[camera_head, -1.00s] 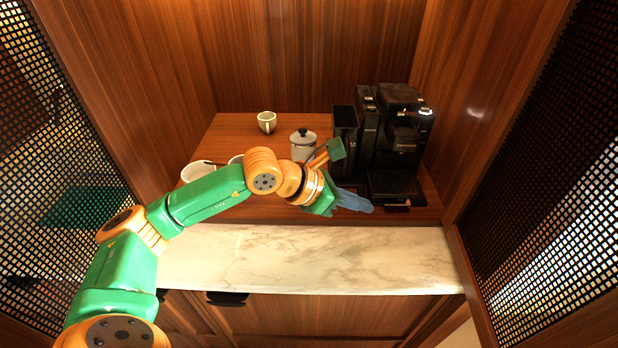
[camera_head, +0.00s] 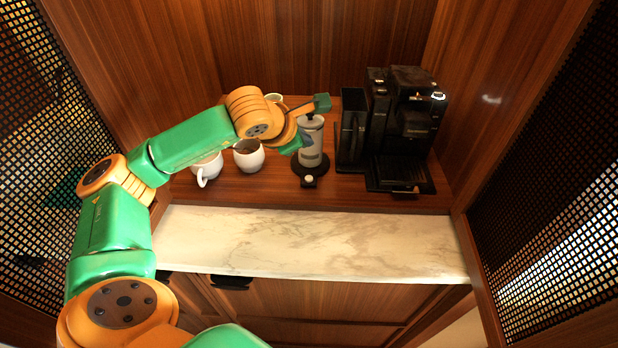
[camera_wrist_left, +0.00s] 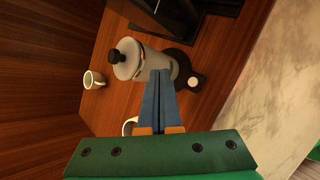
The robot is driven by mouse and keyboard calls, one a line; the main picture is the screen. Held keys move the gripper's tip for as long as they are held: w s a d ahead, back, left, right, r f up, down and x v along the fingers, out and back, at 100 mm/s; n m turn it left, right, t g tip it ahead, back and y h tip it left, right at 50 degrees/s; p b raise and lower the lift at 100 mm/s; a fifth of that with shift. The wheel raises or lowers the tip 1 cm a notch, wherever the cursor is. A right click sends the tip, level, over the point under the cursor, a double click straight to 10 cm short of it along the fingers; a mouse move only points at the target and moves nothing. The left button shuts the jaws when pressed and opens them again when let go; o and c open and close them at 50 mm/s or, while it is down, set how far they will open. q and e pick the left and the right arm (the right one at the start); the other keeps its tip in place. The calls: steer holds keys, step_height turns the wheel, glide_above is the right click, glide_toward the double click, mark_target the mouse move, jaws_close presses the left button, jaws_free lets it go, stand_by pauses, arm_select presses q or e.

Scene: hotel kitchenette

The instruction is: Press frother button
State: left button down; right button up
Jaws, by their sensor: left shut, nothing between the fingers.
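The frother (camera_head: 311,155) is a grey cylinder with a lid, on a round black base at the middle of the wooden counter. Its round white button (camera_head: 309,179) sits on a small black tab at the front of the base. The frother (camera_wrist_left: 140,62) and button (camera_wrist_left: 193,81) also show in the left wrist view. My left gripper (camera_head: 306,139) is shut and empty, with blue fingers by the upper part of the frother. In the wrist view its fingertips (camera_wrist_left: 161,73) overlap the frother's lower body, left of the button; contact cannot be told. My right gripper is not in view.
A black coffee machine (camera_head: 405,125) stands right of the frother, with a dark container (camera_head: 351,135) between them. White mugs (camera_head: 249,157) stand to the left, below my arm. Another cup (camera_wrist_left: 93,79) is behind. The marble front ledge (camera_head: 310,240) is clear.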

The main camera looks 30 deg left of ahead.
mark_target(309, 178)
arm_select(q)
step_height(309, 178, down, 8)
steer(key=b, duration=0.5)
steer(key=shift+r, duration=0.2)
steer(key=shift+f+b, duration=0.45)
steer(key=shift+b, duration=0.15)
steer(key=shift+r, duration=0.1)
stand_by(0.9)
steer(key=shift+f+b, duration=0.4)
steer(key=shift+b, duration=0.2)
steer(key=shift+f+b, duration=0.4)
steer(key=shift+b, duration=0.15)
stand_by(0.3)
steer(key=shift+r, duration=0.1)
steer(key=shift+r+p, duration=0.45)
steer(key=shift+r, duration=0.25)
